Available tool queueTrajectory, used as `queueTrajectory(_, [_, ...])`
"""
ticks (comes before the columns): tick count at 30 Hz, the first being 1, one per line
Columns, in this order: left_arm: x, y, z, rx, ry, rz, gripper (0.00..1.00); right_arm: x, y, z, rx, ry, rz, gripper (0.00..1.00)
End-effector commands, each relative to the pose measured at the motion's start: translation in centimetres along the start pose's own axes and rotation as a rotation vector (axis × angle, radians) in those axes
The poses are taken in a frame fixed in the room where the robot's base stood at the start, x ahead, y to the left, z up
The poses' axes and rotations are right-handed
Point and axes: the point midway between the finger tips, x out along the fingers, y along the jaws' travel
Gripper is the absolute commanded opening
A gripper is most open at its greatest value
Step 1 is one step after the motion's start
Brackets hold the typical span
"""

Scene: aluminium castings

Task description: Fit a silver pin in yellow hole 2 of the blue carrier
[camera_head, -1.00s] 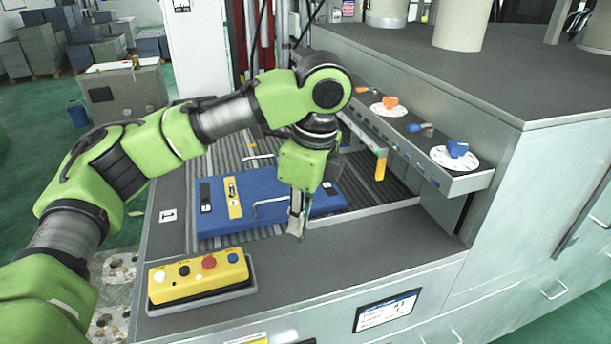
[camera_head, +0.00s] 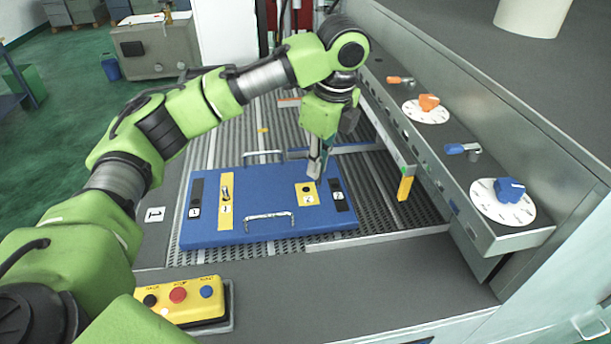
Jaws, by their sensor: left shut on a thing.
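The blue carrier (camera_head: 262,200) lies flat on the ribbed bed. Its right yellow plate (camera_head: 307,197), marked 2, has a dark round hole in it. Its left yellow plate (camera_head: 226,212), marked 1, has a small upright metal piece on it. My left gripper (camera_head: 316,170) points down just behind and above the hole in plate 2. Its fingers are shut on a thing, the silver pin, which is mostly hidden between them. I cannot tell whether the pin touches the plate. My right gripper is out of view.
Two metal handles (camera_head: 272,217) stand up from the carrier. A yellow button box (camera_head: 182,299) sits at the front left. A grey rail panel with an orange knob (camera_head: 429,102) and a blue knob (camera_head: 509,190) stands to the right. A yellow-tipped bar (camera_head: 404,188) stands beside the carrier.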

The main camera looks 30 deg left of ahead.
Motion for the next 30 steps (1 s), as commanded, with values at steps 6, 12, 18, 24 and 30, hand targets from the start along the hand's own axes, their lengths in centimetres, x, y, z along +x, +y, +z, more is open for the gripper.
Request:
queueTrajectory(6, [3.8,-1.7,3.0,-0.003,-0.002,0.005,0.0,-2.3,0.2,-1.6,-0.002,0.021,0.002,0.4])
queueTrajectory(12, [5.9,-2.5,3.9,-0.001,-0.001,0.001,0.0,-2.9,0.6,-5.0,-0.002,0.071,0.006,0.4])
queueTrajectory(18, [7.7,-2.8,4.5,0.001,-0.003,0.004,0.0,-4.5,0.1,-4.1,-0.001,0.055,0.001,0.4])
queueTrajectory(24, [9.9,-2.9,4.1,0.0,-0.002,0.001,0.0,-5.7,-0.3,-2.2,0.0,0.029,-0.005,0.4])
queueTrajectory(30, [10.3,-2.9,4.0,0.0,-0.002,-0.001,0.0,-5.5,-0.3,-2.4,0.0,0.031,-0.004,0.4])
